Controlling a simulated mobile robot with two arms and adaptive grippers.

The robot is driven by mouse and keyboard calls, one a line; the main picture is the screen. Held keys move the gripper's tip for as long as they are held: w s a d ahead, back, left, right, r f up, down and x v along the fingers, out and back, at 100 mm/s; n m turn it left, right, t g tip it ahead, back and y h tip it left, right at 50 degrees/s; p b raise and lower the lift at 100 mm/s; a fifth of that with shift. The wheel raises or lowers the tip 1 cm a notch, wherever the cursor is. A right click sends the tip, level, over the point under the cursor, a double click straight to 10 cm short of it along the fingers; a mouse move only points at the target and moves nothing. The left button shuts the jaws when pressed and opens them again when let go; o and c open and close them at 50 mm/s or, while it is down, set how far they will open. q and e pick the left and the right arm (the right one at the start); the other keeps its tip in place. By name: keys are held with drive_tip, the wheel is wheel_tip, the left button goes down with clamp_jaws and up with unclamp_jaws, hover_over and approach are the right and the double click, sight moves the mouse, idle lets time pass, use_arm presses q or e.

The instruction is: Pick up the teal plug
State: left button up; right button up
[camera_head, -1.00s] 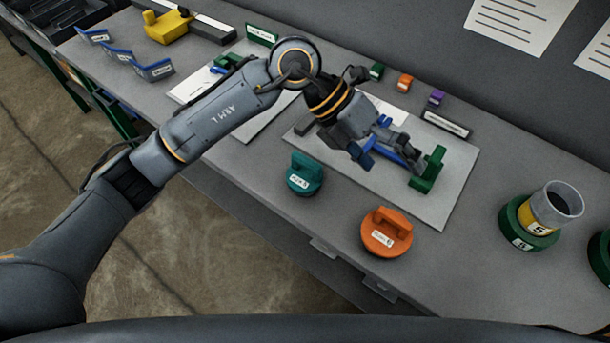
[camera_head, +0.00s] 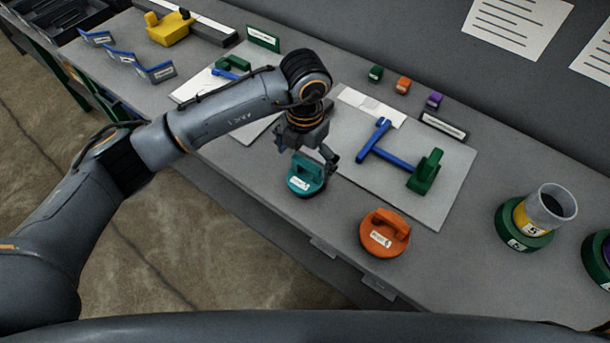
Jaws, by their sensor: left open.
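The teal plug (camera_head: 304,182) is a round disc with a raised handle and a white label. It sits on the grey bench near its front edge. My left gripper (camera_head: 306,158) points down just above and behind the plug's handle, with its fingers apart. One finger shows to the right of the plug. I cannot tell whether the fingers touch the handle, as the contact area is small and partly hidden. My right gripper is not in view.
An orange plug (camera_head: 385,235) sits to the right of the teal one. A pale board (camera_head: 446,203) holds a blue T-shaped piece (camera_head: 386,157) and a green block (camera_head: 426,172). A grey cup (camera_head: 549,206) stands on a green base further right. Small coloured blocks stand behind.

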sight(305, 177)
use_arm(q)
drive_tip(key=shift+s+f+p, duration=0.1)
drive_tip(key=shift+f+p, duration=0.2)
drive_tip(key=shift+f, duration=0.05)
wheel_tip(305, 177, down, 4)
drive_tip(key=shift+s+r+p, duration=0.1)
drive_tip(key=shift+r+p, duration=0.1)
drive_tip(key=shift+p, duration=0.6)
drive_tip(key=shift+f, duration=0.45)
drive_tip(key=c, duration=1.1)
drive_tip(key=shift+c, duration=1)
drive_tip(key=shift+r, duration=0.1)
